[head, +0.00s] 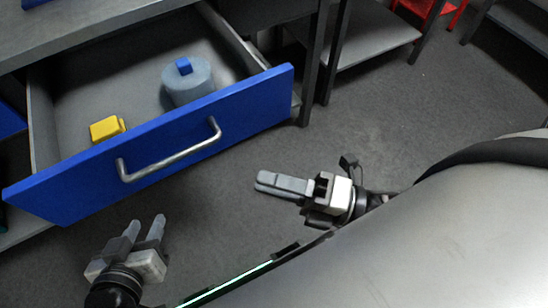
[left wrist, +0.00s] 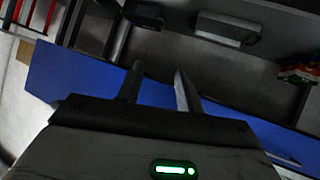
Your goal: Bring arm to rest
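My left gripper (head: 147,219) is at the lower left of the head view, in front of the open blue drawer (head: 60,188). Its two fingers stand apart with nothing between them. In the left wrist view its fingers (left wrist: 157,80) also show a gap, with the blue drawer front (left wrist: 85,78) beyond them. My right gripper (head: 258,181) is right of the left one, over the floor, pointing left. Its fingers lie together and no object shows in them. Both grippers appear clear of the drawer and its metal handle (head: 170,163).
The pulled-out drawer holds a grey cylinder with a blue knob (head: 187,85) and a yellow block (head: 105,129). A grey shelf unit (head: 365,40) and a red stool (head: 428,10) stand behind. The grey floor (head: 370,130) right of the drawer is clear.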

